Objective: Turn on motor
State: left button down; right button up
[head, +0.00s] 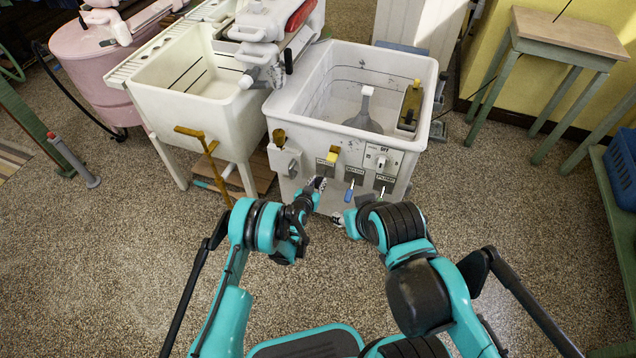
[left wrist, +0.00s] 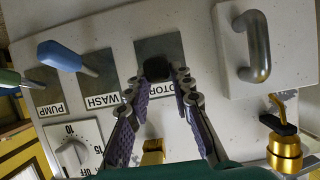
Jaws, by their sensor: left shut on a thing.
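The washer (head: 300,115) is a white square tub with a control panel on its front. In the left wrist view the panel carries the MOTOR plate (left wrist: 172,47), with a black lever knob (left wrist: 157,69) in front of it. My left gripper (head: 318,184) is at this plate. In the left wrist view its two fingers (left wrist: 157,88) stand on either side of the black knob and are shut on it. The lever's shaft is hidden. My right gripper (head: 340,217) is low in front of the panel, mostly hidden by its arm; its jaws cannot be made out.
A blue-handled lever (left wrist: 60,56) is beside the WASH and PUMP labels, and a timer dial (left wrist: 72,150) is below. A metal handle (left wrist: 257,47) and a brass fitting (left wrist: 285,150) are to the right. A cream sink (head: 190,90) adjoins the washer. The floor in front is clear.

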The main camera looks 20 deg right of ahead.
pick_arm(q)
jog(key=shift+w+d+r+g+y+p, duration=0.15)
jog(key=shift+r+g+p, duration=0.15)
jog(key=shift+r, duration=0.15)
jog(key=shift+w+d+r+g+y+p, duration=0.1)
jog(key=shift+r+g+y+p, duration=0.05)
jog(key=shift+r+g+p, duration=0.2)
jog(key=shift+w+r+g+y, duration=0.15)
jog(key=shift+r+g+y, duration=0.05)
jog(key=shift+g+y, duration=0.15)
jog(key=c, duration=1.3)
grip_release()
jog(key=v, duration=1.2)
jog(key=shift+w, duration=0.1)
